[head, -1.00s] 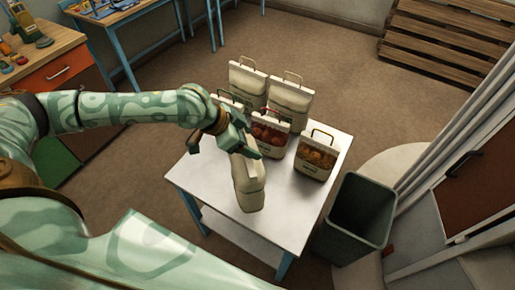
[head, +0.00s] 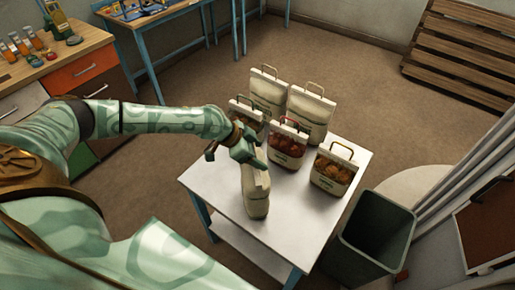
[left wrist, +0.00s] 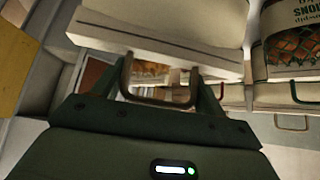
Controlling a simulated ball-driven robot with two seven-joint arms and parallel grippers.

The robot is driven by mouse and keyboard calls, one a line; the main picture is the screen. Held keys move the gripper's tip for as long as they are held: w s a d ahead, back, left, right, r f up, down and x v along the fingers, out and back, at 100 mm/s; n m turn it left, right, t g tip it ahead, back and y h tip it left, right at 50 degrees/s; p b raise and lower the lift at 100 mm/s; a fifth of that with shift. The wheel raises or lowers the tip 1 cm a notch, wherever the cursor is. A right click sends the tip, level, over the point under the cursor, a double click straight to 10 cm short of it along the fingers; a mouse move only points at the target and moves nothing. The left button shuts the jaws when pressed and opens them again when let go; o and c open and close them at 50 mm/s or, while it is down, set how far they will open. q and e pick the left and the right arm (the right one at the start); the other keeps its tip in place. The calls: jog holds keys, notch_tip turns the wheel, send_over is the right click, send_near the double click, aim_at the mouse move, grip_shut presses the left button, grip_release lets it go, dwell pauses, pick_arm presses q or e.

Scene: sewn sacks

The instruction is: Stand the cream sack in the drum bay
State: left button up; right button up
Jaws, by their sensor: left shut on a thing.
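My left gripper (head: 240,150) is shut on the brown loop handle of a cream sack (head: 255,192). The sack hangs below it at the front left of the white table (head: 215,190), roughly upright. I cannot tell whether its base touches the table. In the left wrist view the handle (left wrist: 160,101) lies between the fingers, with the sack's pale top band (left wrist: 150,38) beyond. The sack's front and any label are hidden from the head view. I cannot tell which place is the drum bay. My right gripper is not in view.
Several other sacks stand on the table's back half: plain cream ones (head: 311,115), one with red contents (head: 287,145) and one with orange contents (head: 333,170). A dark green bin (head: 378,238) stands right of the table. The table's front middle is clear.

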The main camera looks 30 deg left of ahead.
pick_arm(q)
jog(key=shift+w+d+r, duration=0.1)
jog(key=shift+r, duration=0.1)
jog(key=o, duration=2)
jog(key=shift+s+f, duration=0.15)
jog(key=shift+s, duration=0.05)
jog(key=shift+o, duration=0.2)
jog(key=p+v, duration=0.1)
jog(key=v, duration=1.1)
